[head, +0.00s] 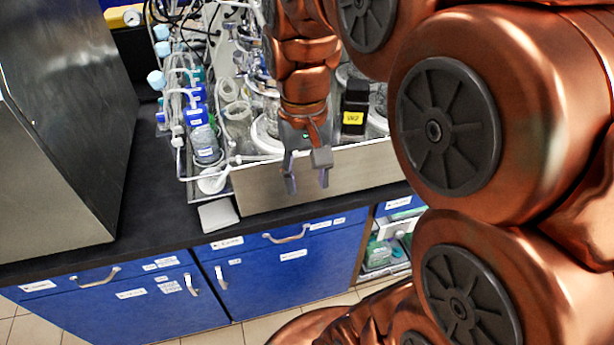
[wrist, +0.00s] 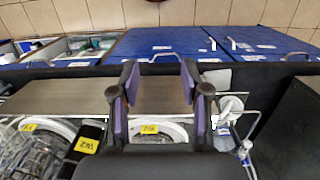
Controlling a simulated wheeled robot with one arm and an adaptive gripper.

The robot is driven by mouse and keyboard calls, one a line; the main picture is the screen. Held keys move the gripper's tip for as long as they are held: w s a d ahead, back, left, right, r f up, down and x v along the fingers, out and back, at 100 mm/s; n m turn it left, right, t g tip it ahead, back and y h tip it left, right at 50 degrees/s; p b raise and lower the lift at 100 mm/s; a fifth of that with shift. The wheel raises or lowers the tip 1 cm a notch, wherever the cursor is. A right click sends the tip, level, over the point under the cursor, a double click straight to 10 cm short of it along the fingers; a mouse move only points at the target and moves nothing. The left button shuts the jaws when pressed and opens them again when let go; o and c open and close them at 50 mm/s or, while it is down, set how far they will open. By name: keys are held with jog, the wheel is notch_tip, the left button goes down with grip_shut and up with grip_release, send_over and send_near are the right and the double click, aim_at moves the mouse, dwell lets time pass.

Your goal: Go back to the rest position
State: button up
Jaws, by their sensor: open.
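My gripper (head: 307,172) is open and empty. In the head view it hangs, fingers pointing down, in front of the steel front panel of the bioreactor unit (head: 330,182). In the wrist view the two fingers of my gripper (wrist: 158,80) stand apart with nothing between them. The steel panel (wrist: 60,98) and the black bench edge show beyond and around them. My copper-coloured arm fills the right side of the head view and hides part of the bench.
Glass vessels and blue-labelled bottles (head: 205,142) with tubing crowd the unit. A black block with a yellow label (head: 354,105) stands near my gripper. A large steel cabinet (head: 60,120) is at left. Blue cupboards (head: 270,275) lie below; the black bench top (head: 150,215) has bare room at left.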

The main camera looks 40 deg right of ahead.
jog(key=shift+f, duration=0.1)
jog(key=s+a+f+n, duration=0.3)
jog(key=s+a+f, duration=0.3)
jog(key=s+f, duration=0.3)
jog(key=shift+s+a+n+g, duration=0.15)
jog(key=shift+s+n+g, duration=0.2)
jog(key=shift+s, duration=0.35)
dwell(0.4)
